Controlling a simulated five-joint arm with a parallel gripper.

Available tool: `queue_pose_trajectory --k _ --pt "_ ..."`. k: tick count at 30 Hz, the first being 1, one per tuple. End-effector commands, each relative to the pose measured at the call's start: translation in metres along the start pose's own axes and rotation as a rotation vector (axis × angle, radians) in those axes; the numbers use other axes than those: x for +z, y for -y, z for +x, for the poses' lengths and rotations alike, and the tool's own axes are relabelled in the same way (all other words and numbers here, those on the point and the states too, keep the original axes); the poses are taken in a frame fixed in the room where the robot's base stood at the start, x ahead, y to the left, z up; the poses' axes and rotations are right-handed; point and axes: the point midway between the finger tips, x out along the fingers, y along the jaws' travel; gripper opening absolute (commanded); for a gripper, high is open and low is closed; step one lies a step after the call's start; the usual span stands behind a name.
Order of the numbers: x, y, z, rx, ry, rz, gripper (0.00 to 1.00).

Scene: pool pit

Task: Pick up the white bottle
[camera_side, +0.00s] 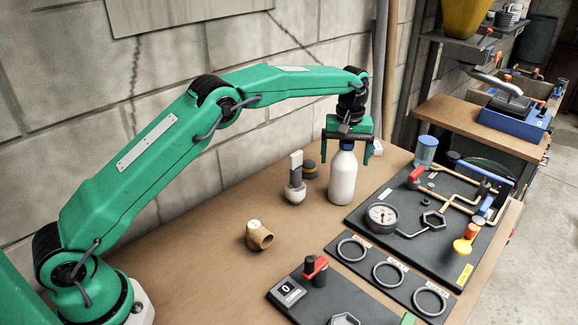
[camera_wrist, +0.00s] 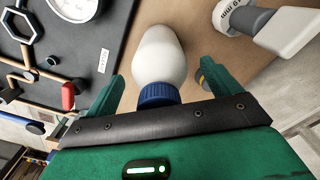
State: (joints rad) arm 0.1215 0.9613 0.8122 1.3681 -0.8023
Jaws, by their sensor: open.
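The white bottle (camera_side: 343,176) stands upright on the wooden table in the side view, with a blue cap (camera_side: 347,145) at its top. My gripper (camera_side: 348,150) is right above it and points down, with its fingers spread to either side of the cap. In the wrist view, the bottle (camera_wrist: 158,55) and its blue cap (camera_wrist: 158,94) lie between the two green fingers of my gripper (camera_wrist: 158,85). Gaps show on both sides of the bottle there, so the fingers do not grip it.
A grey-and-white fitting (camera_side: 296,180) and a dark cap with a yellow band (camera_side: 309,169) stand left of the bottle. A tan pipe elbow (camera_side: 259,236) lies nearer. A black panel (camera_side: 408,225) with gauge and valves is at right. Bare table (camera_side: 190,265) lies at front left.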

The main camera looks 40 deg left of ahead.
Motion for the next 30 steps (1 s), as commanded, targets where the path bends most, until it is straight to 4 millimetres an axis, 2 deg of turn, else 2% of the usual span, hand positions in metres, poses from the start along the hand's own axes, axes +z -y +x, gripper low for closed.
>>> queue_pose_trajectory --k 7,20,30 --pt "0.0000 -0.0001 -0.0002 0.000 0.000 0.000 0.87" --pt "0.0000 0.0000 -0.0003 0.000 0.000 0.000 0.03" --pt "-0.0005 -0.0005 -0.0037 0.003 -0.003 0.000 0.02"
